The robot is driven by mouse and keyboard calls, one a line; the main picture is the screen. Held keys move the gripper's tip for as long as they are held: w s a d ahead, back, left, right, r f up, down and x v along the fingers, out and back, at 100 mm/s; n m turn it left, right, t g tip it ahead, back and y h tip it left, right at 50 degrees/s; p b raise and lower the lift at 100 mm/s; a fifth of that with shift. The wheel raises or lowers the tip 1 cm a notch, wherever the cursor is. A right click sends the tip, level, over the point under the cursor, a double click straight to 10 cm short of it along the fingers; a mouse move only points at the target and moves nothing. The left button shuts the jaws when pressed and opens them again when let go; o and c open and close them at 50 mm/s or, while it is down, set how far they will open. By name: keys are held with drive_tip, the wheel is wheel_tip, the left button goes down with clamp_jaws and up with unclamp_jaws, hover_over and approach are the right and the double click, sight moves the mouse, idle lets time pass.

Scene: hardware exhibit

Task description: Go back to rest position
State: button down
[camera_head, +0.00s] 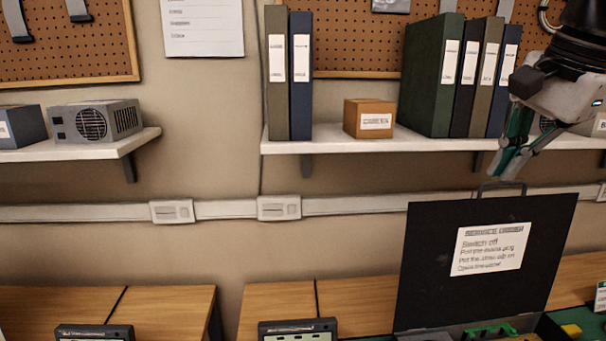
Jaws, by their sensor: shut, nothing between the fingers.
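My gripper (510,165) is at the upper right, in front of the right wall shelf and the binders on it. Its greenish fingers point down and to the left, and they are shut with nothing between them. The fingertips are just above the handle of an upright black panel (425,270) in the picture. The panel carries a white printed label. My arm enters from the top right corner.
The right shelf (350,145) holds several binders (425,80) and an orange-brown box (369,118). The left shelf (100,148) holds a grey fan unit (95,121). Wooden tables (160,305) stand below. Open wall space lies between the shelves.

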drive_tip(key=s+a+f+n, duration=0.4)
drive_tip(key=s+f+n, duration=0.3)
drive_tip(key=s+a+f+n+t, duration=0.1)
drive_tip(key=s+a+f+n, duration=0.4)
drive_tip(key=s+f+n, duration=0.2)
drive_tip(key=shift+f+h, duration=0.25)
drive_tip(key=shift+h, duration=0.15)
